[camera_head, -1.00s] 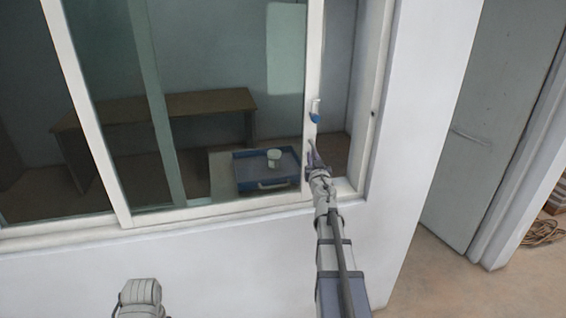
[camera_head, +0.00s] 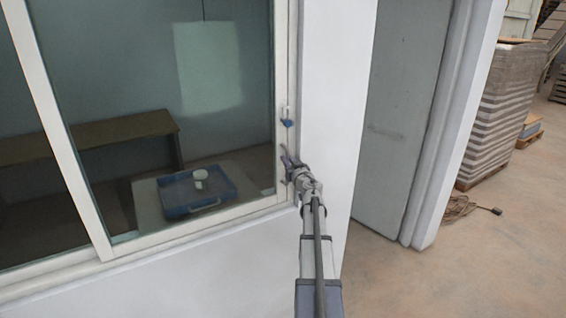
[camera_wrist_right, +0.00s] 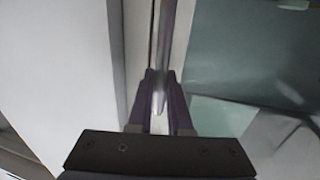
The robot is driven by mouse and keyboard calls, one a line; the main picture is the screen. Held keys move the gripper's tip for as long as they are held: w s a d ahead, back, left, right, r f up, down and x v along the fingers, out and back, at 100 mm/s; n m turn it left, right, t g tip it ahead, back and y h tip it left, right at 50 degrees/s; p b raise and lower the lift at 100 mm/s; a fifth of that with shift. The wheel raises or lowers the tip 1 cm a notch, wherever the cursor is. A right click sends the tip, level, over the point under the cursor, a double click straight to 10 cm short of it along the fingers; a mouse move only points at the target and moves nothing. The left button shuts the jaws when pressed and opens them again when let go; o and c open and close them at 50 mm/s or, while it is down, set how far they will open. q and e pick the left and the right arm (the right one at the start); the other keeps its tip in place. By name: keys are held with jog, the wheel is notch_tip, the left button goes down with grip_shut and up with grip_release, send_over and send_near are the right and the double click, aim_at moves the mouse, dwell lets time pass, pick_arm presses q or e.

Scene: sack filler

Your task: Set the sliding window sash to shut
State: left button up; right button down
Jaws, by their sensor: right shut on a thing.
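The sliding window sash (camera_head: 281,70) has a white frame and dark glass. Its right edge stands against the right side of the window frame in the head view, with no gap that I can see. A small latch with a blue part (camera_head: 287,123) sits on its right upright. My right gripper (camera_head: 287,160) is at that upright, below the latch. In the right wrist view its dark fingers (camera_wrist_right: 160,88) are shut on a slim upright bar, the sash handle (camera_wrist_right: 162,50). My left gripper is not in view.
Behind the glass are a blue tray (camera_head: 178,196) with a white cup (camera_head: 200,176) and a brown table (camera_head: 110,131). White wall (camera_head: 328,80) and a grey door (camera_head: 392,110) lie to the right. A stacked pallet load (camera_head: 500,110) and a coiled cable (camera_head: 455,207) stand beyond open floor.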

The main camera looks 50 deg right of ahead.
jog(key=shift+d, duration=0.3)
jog(key=c, duration=0.8)
grip_release()
jog(key=shift+s+d, duration=0.1)
jog(key=shift+c, duration=0.2)
jog(key=v, duration=0.8)
